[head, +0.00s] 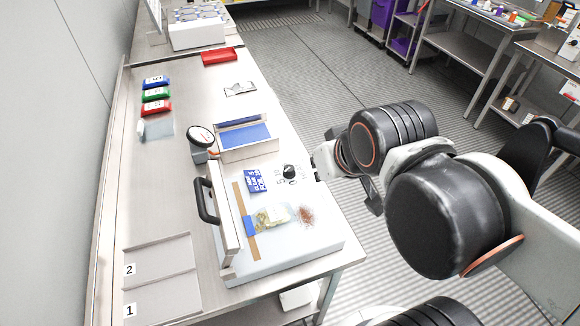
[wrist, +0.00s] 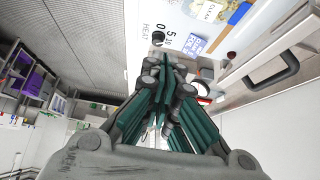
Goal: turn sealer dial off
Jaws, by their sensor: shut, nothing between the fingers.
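The sealer (head: 285,255) is a pale box with a raised lid bar and a black handle (head: 205,203), on the steel table. Its dial (head: 290,171) is a small black knob at the far right corner of its top. In the wrist view the dial (wrist: 158,38) stands beside the printed marks and the word HEAT; I cannot read its setting. My gripper (wrist: 166,64) has its green-padded fingers shut and empty, with the tips just below the dial in the picture. I cannot tell whether they touch it. In the head view the fingertips are not clear.
A blue-lined tray (head: 245,138) and a round gauge (head: 201,137) stand behind. Numbered plates (head: 160,270) lie at front left. The aisle floor to the right is open.

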